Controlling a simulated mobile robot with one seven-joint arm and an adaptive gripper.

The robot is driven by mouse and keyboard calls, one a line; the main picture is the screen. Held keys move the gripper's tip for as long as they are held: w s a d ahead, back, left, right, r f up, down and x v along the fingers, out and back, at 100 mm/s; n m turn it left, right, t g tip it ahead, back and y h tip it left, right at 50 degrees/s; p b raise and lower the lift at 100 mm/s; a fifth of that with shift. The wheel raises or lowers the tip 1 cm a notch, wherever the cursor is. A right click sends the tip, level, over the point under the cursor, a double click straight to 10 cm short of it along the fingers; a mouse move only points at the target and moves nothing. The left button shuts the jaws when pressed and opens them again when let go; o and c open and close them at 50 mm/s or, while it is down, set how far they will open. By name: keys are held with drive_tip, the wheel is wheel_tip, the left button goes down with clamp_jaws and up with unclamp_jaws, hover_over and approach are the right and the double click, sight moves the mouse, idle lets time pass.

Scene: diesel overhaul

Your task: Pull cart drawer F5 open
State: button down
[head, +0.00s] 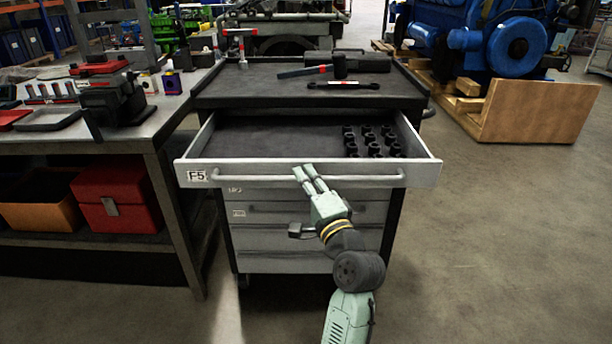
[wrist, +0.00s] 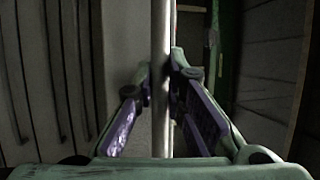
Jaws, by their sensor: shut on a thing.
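Drawer F5 (head: 255,181) is the top drawer of the tool cart and stands well open towards me. Its label reads F5 at the left of the light grey front. A long bar handle (head: 240,178) runs across that front. My gripper (head: 304,172) is shut on the handle near its middle. In the wrist view the handle (wrist: 161,60) passes between the two fingers of my gripper (wrist: 160,88). Several dark sockets (head: 372,142) stand at the right inside the drawer; the rest of its floor is bare.
Closed drawers (head: 280,238) lie below. A workbench (head: 158,120) with a vise (head: 110,100) stands close on the left. A blue engine (head: 510,45) is at the back right. The floor on the right is free.

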idle(0.3)
drive_tip(key=c, duration=1.9)
unclamp_jaws()
drive_tip(key=v, duration=1.2)
